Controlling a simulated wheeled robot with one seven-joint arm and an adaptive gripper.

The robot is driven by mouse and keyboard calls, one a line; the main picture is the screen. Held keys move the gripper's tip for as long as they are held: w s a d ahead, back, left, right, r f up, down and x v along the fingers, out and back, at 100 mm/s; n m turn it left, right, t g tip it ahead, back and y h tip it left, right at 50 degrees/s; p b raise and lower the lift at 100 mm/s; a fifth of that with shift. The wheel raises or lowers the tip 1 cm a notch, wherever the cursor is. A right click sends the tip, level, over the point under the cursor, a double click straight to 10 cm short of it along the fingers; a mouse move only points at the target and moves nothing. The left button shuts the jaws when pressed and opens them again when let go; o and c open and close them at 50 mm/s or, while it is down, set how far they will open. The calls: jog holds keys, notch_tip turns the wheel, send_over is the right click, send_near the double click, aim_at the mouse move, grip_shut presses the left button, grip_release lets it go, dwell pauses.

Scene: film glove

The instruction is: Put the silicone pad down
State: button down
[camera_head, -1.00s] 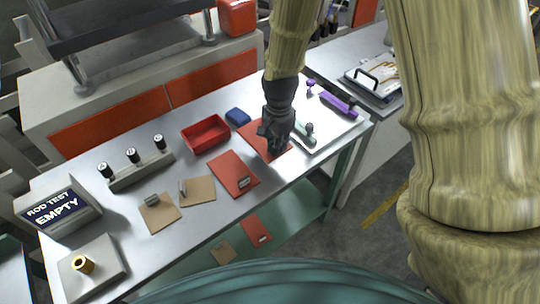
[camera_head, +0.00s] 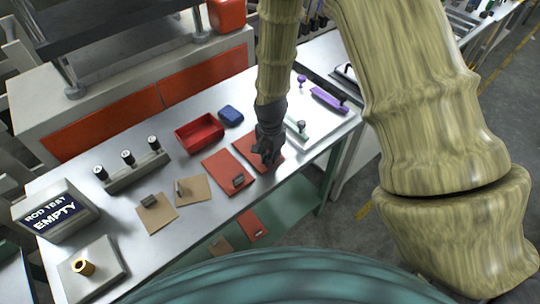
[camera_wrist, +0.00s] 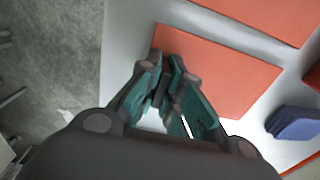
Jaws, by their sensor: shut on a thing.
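An orange-red silicone pad (camera_head: 248,148) is low over or on the metal bench, beside the white tray; I cannot tell whether it touches the bench. My gripper (camera_head: 267,158) is at its right part, pointing down. In the wrist view the pad (camera_wrist: 225,75) looks flat, with my gripper (camera_wrist: 172,92) at its near-left corner. The fingers are shut on a dark grey piece at that corner, mostly hidden between them. A second red pad (camera_head: 219,165) with a small metal block on it lies just left.
A red bin (camera_head: 201,134) and a blue block (camera_head: 231,115) stand behind. The white tray (camera_head: 322,122) with green and purple tools is at right. Two tan cards (camera_head: 193,190) lie at left. Another red pad (camera_head: 251,225) is on the lower shelf. The bench front edge is close.

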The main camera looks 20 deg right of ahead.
jog(key=c, duration=1.6)
grip_release()
jog(key=shift+f, duration=0.1)
notch_tip(320, 180, up, 12)
jog(key=b, duration=0.3)
jog(key=shift+b, duration=0.35)
jog(key=shift+s, duration=0.1)
